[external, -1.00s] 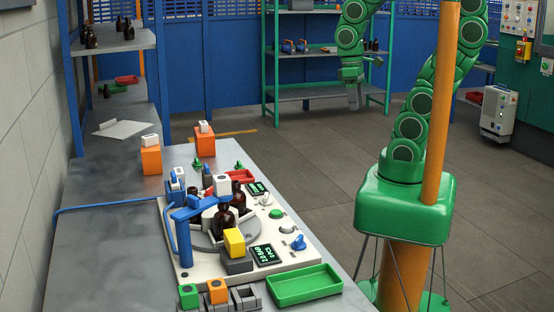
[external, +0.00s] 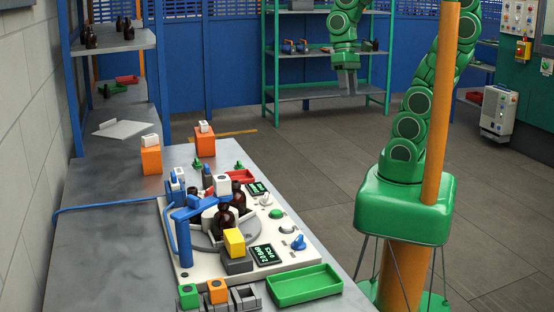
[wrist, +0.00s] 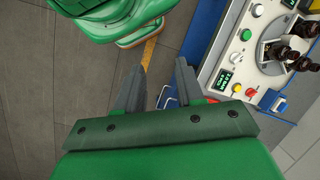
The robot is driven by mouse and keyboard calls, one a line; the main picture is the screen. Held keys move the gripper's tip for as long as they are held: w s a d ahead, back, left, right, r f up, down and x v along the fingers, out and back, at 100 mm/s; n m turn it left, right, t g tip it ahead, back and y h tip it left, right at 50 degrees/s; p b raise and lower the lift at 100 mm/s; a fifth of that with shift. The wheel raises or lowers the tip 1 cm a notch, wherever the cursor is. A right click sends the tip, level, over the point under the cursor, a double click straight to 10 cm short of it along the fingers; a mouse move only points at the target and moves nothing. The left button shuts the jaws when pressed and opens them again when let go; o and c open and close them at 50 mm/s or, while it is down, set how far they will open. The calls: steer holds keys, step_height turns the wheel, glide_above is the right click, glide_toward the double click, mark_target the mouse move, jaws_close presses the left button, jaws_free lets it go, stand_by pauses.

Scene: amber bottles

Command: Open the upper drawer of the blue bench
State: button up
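The bench's grey top (external: 95,225) fills the left of the external view. Its drawers and front face are hidden there.
A white control panel (external: 190,278) with amber bottles (external: 224,220) stands on the bench. A green tray (external: 304,287) sits at its near right corner. A green-framed shelf (external: 310,95) stands behind my gripper. Open floor (external: 310,160) lies between bench and my green base.

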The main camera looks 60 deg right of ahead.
steer(key=w+a+m+t+y, duration=0.25)
steer(key=w+m+y, duration=0.55)
steer(key=w+m, duration=0.95)
steer(key=w+d+r+m+t+y, duration=0.1)
steer(key=w+d+m+t, duration=0.45)
steer(key=d+m, duration=0.5)
steer(key=w+d+m+t, duration=0.55)
steer(key=d+m, duration=0.25)
steer(key=m, duration=0.6)
step_height(320, 180, down, 46)
steer(key=shift+w+f, duration=0.15)
steer(key=shift+w, duration=0.3)
steer(key=shift+x, duration=3.85)
steer(key=shift+c, duration=0.4)
